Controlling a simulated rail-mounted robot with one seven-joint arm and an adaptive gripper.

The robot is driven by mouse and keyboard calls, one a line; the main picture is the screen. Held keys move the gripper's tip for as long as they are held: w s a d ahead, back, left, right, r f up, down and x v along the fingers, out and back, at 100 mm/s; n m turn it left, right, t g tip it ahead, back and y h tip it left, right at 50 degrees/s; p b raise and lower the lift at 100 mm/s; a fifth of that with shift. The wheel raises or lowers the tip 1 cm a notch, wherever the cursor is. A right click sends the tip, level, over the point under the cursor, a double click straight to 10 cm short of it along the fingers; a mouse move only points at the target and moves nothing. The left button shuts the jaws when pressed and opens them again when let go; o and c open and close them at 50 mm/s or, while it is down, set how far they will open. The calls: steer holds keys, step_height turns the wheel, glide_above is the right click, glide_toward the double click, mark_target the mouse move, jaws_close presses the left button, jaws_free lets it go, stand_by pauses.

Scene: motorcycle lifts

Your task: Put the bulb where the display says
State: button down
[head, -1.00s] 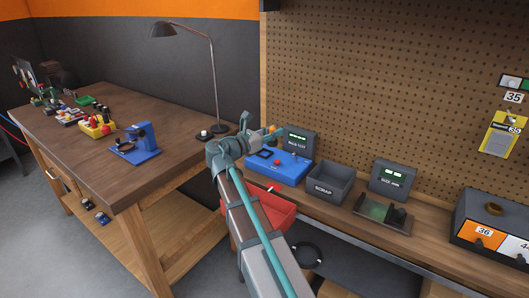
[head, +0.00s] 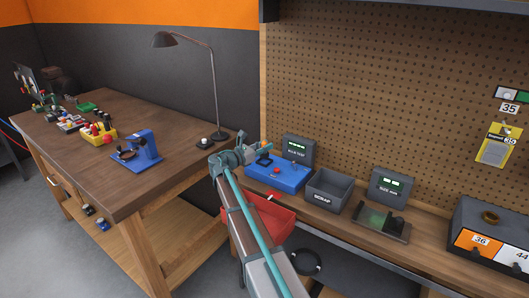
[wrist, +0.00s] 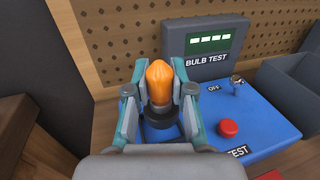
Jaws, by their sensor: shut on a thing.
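My gripper (wrist: 160,97) is shut on an orange bulb (wrist: 158,78), which stands upright between the fingers. It is over the left part of the blue bulb test box (wrist: 262,112), at a dark round socket (wrist: 160,128). I cannot tell whether the bulb's base is seated in it. The display (wrist: 210,40) behind, labelled BULB TEST, shows several green bars. The box has a toggle marked OFF (wrist: 237,82) and a red TEST button (wrist: 229,128). In the head view my gripper (head: 263,150) is at the blue box (head: 285,180); the bulb is not clear there.
A grey SCRAP bin (head: 327,188) stands right of the box, then a second display (head: 391,186) with a tray (head: 380,222). A numbered drawer unit (head: 490,232) is at far right. A red bin (head: 262,217) hangs in front. A pegboard rises behind.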

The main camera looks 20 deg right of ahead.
steer(key=shift+w+f+p, duration=0.2)
steer(key=shift+f+p, duration=0.55)
steer(key=shift+f, duration=0.75)
steer(key=shift+f, duration=0.15)
steer(key=c, duration=1)
jaws_free()
steer(key=shift+f+b, duration=0.15)
steer(key=shift+b, duration=0.3)
steer(key=v, duration=0.3)
steer(key=b+v, duration=0.1)
steer(key=v, duration=0.2)
steer(key=b+v, duration=0.1)
steer(key=v, duration=0.2)
steer(key=shift+s+a, duration=0.2)
steer(key=shift+s, duration=0.2)
steer(key=shift+o, duration=0.6)
steer(key=shift+s+a+r, duration=0.15)
steer(key=shift+a+r, duration=0.1)
steer(key=shift+a, duration=0.3)
